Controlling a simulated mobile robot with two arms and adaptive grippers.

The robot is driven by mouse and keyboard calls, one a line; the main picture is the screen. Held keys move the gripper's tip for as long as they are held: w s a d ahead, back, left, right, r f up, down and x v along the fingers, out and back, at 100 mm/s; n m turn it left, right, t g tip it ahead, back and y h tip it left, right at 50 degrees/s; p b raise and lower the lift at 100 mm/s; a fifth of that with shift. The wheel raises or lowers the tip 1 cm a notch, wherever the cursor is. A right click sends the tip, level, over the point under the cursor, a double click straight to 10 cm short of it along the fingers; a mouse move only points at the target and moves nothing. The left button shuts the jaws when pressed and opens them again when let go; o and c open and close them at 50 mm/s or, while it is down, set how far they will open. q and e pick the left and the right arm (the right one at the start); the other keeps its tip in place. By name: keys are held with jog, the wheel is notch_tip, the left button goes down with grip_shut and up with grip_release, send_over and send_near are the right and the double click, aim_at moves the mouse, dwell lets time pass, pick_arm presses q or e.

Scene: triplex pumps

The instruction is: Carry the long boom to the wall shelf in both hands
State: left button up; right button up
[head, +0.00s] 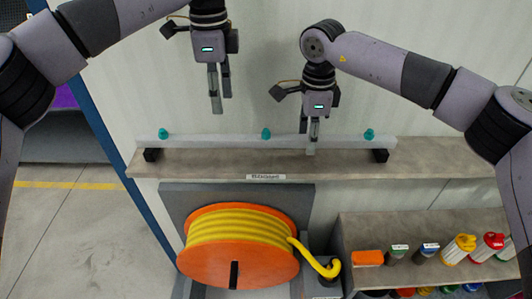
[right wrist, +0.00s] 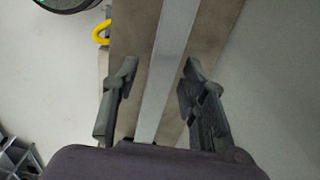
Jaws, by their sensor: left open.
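The long boom (head: 215,142) is a pale grey bar with teal knobs on top. It lies level along the wall shelf (head: 205,167), on black supports near its two ends. My left gripper (head: 221,104) is open and empty, above the boom's left half and clear of it. My right gripper (head: 311,146) is down at the boom, right of the middle knob. In the right wrist view the boom (right wrist: 168,70) runs between its open fingers (right wrist: 158,85), with a gap on each side.
An orange reel (head: 225,262) of yellow hose stands below the shelf. A lower shelf (head: 400,222) at right holds an orange block (head: 367,258) and several bottles. A blue post (head: 105,140) stands left of the shelf. The wall above the boom is bare.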

notch_tip(320, 180, up, 10)
jog(key=shift+r, duration=0.25)
dwell(0.5)
